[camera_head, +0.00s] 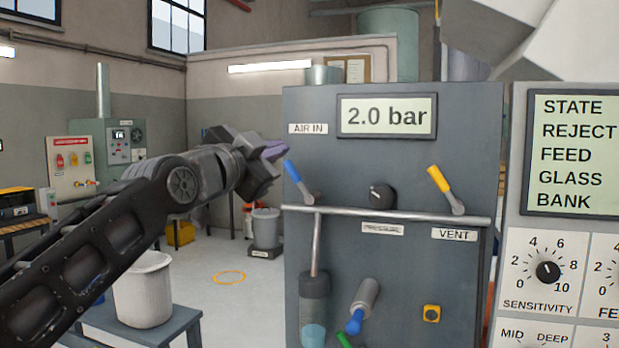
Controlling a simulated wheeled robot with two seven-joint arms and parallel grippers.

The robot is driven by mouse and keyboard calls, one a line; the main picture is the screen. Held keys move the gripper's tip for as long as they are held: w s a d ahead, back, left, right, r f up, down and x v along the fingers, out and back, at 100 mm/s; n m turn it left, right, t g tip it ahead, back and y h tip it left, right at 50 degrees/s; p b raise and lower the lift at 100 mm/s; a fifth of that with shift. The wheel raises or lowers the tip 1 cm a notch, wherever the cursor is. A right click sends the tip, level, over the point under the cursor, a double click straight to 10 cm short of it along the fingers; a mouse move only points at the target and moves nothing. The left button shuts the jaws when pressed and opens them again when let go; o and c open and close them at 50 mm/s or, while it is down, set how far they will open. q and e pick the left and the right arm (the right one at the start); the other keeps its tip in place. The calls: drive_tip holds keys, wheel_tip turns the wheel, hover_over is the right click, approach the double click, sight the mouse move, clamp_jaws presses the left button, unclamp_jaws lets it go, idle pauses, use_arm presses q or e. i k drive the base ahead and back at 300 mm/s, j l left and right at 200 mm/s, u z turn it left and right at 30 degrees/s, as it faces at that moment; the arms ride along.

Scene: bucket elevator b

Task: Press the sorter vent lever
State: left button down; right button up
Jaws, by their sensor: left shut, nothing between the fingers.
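The vent lever has a yellow handle (439,178) tilted up to the left, above the VENT label (453,234) on the right of the grey panel (390,280). A similar lever with a blue handle (292,171) sits at the panel's left, under the AIR IN label (308,129). The display (386,116) reads 2.0 bar. My left gripper (277,151) is shut and empty, its tip just above and left of the blue handle and well left of the yellow one. I cannot tell whether it touches the blue handle. My right gripper is not in view.
A black knob (382,195) and a horizontal pipe (390,214) lie between the two levers. A control panel with a STATE display (571,153) stands at the right. A white bucket (144,291) stands on a bench (187,322) at the lower left.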

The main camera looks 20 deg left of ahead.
sight(458, 209)
drive_tip(key=k+j, duration=0.1)
drive_tip(key=k, duration=0.4)
drive_tip(key=k+j, duration=0.15)
drive_tip(key=k, duration=0.35)
